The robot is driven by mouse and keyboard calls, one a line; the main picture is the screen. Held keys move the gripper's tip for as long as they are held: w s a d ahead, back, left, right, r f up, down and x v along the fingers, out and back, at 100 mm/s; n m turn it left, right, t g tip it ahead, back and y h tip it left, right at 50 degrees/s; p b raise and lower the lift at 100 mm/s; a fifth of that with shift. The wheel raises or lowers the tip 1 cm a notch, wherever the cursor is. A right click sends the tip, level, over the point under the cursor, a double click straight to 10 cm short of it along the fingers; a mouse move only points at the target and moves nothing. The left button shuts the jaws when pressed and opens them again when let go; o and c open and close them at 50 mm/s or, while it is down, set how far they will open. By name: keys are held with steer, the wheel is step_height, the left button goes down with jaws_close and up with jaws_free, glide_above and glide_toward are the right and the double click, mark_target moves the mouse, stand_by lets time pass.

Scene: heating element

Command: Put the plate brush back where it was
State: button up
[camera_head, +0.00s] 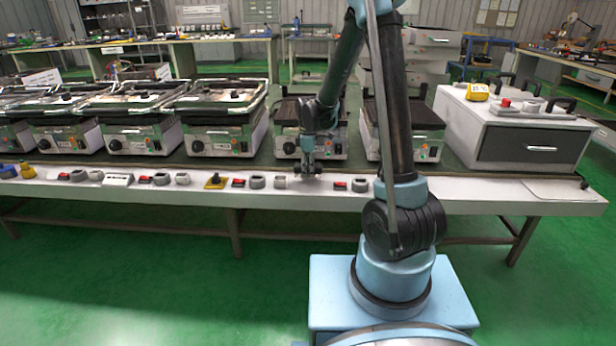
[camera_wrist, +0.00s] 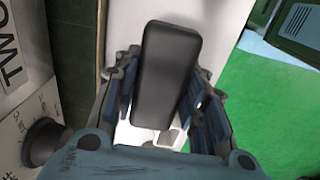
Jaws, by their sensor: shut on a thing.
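My gripper (camera_head: 307,168) is at the bench's white front strip, in front of a heating unit with a dark top. In the wrist view my gripper (camera_wrist: 163,95) is shut on a dark grey, rounded block, which I take to be the plate brush (camera_wrist: 166,65). The brush lies between both blue-padded fingers, over the white strip (camera_wrist: 120,30). The frames do not clearly show whether it touches the strip. In the head view the brush is mostly hidden by the gripper.
Heating units (camera_head: 217,130) stand in a row behind the strip. Small parts (camera_head: 256,182) lie along the strip left of my gripper, and a red and a grey piece (camera_head: 359,185) lie right. A white drawer box (camera_head: 515,140) stands at right. A unit's knob (camera_wrist: 42,143) is close at left.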

steer(key=shift+f, duration=1.45)
steer(key=o, duration=1.3)
